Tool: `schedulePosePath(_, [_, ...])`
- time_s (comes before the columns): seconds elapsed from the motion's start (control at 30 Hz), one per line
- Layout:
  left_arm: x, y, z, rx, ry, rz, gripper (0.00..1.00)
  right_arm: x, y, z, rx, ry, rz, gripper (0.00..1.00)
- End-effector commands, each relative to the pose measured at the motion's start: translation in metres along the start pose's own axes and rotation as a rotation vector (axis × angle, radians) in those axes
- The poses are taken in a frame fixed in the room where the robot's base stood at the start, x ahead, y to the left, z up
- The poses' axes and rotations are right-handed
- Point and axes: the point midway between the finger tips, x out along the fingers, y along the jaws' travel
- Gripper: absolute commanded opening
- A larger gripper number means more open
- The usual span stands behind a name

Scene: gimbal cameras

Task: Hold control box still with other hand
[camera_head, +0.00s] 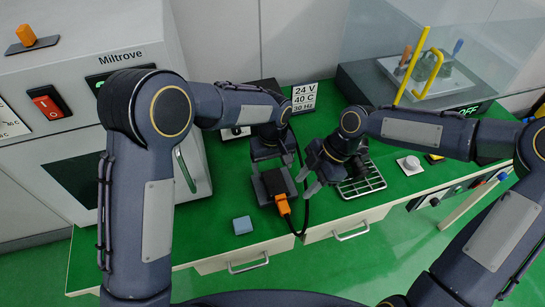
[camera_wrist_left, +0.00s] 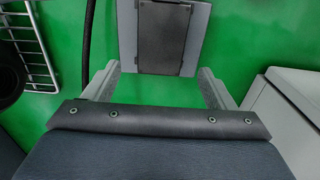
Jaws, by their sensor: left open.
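A small grey box with a dark top plate (camera_head: 278,181), which looks like the control box, lies on the green bench top. An orange plug (camera_head: 283,205) with a black cable is at its front edge. My left gripper (camera_head: 272,163) is open just behind the box. In the left wrist view, the box (camera_wrist_left: 160,35) lies ahead of the left fingertips (camera_wrist_left: 158,72), apart from them. My right gripper (camera_head: 308,180) is right of the box, near the cable; its fingers look apart with nothing between them.
A wire rack (camera_head: 362,187) is beside my right gripper. A blue block (camera_head: 242,225) lies near the front edge. A sign (camera_head: 304,97) stands at the back. A large oven-like machine (camera_head: 60,110) is at left; a tray with tools (camera_head: 428,77) is at back right.

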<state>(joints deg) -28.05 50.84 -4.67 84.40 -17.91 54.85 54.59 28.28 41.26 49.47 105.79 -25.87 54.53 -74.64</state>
Motion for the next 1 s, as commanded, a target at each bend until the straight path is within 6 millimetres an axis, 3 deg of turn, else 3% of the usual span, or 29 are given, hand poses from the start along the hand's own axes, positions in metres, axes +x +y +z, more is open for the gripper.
schedulePosePath(0.1, [0.02,0.0,0.001,0.001,-0.003,-0.002,0.78,0.0,0.0,0.0,0.0,0.0,0.0,0.36])
schedulePosePath(0.3, [0.04,0.0,0.0,0.002,-0.001,0.0,0.78,0.0,0.0,0.0,0.0,0.0,0.0,0.36])
schedulePosePath(0.67, [0.045,0.0,0.001,0.002,0.0,0.001,0.78,0.0,0.0,0.0,0.0,0.0,0.0,0.36])
schedulePosePath(1.0, [0.044,0.0,0.001,0.002,0.0,0.001,0.34,0.0,0.0,0.0,0.0,0.0,0.0,0.36])
